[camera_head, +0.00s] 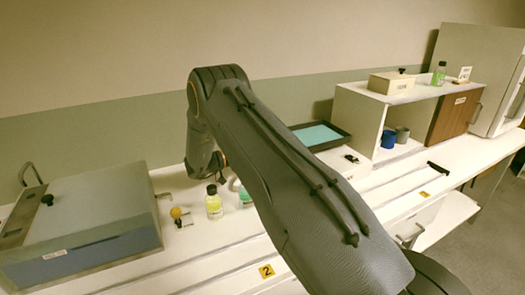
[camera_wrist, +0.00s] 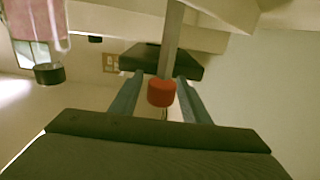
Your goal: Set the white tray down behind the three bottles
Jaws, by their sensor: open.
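In the head view a yellow bottle (camera_head: 213,203) with a dark cap stands upright on the white bench. A green bottle (camera_head: 244,197) stands to its right, partly covered by my arm. A third bottle of a row is not visible there. In the wrist view a pinkish bottle (camera_wrist: 35,25) with a black cap shows upside down at upper left. My gripper (camera_wrist: 160,78) has its two fingers apart. A red knob-like part (camera_wrist: 161,93) on a grey post appears between them; contact cannot be told. I cannot make out the white tray for sure; pale slabs cross the top.
A black tray with a turquoise inside (camera_head: 318,135) lies behind my arm. A white shelf (camera_head: 350,112) holding cups stands right. The bench right of my arm has clear room.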

